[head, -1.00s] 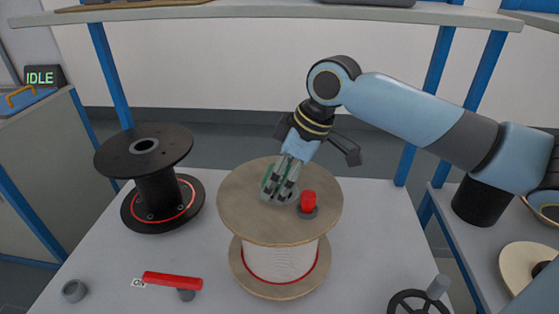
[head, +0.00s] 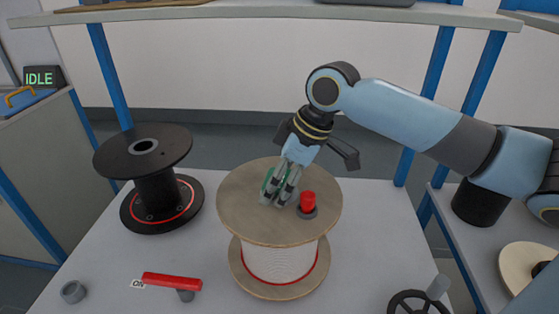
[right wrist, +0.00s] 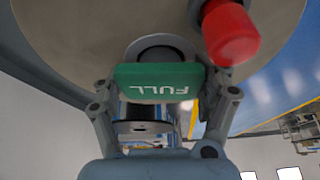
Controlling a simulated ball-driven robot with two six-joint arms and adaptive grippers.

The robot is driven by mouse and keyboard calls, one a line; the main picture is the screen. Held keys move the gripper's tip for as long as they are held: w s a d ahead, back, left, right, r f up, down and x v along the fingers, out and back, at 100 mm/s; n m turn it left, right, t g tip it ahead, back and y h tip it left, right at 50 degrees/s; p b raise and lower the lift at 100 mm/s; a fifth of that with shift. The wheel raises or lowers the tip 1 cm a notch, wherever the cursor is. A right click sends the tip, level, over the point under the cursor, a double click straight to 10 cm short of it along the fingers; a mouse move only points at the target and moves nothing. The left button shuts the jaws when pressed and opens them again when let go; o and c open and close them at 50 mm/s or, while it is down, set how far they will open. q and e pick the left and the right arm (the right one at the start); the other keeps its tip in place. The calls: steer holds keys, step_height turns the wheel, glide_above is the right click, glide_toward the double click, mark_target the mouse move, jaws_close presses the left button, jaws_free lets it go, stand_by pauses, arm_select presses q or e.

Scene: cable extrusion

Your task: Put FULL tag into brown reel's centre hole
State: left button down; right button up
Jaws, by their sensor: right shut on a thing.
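The brown reel (head: 235,200) stands upright on the table, with white cable (head: 280,263) wound on its core. My right gripper (head: 279,195) reaches down over the middle of its top flange. It is shut on the green FULL tag (right wrist: 158,83), whose white lettering appears upside down in the right wrist view. In the head view the fingers mostly cover the tag and the centre hole. In the right wrist view the dark round hole (right wrist: 158,54) shows just beyond the tag's upper edge. I cannot tell whether the tag has entered it. My left gripper is out of view.
A red knob (head: 308,200) stands on the brown flange, close right of the fingers. A black reel (head: 120,155) stands at left. A red-handled lever (head: 172,281) and grey ring (head: 73,291) are front left; a black handwheel (head: 418,303) is front right.

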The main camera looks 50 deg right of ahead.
mark_target(287, 172)
steer(key=shift+s+f, duration=0.1)
steer(key=shift+f, duration=0.3)
steer(key=o, duration=1.3)
steer(key=shift+o, duration=1)
steer(key=shift+f, duration=0.1)
steer(key=p+v, duration=1.1)
steer(key=p, duration=0.2)
steer(key=shift+a, duration=0.1)
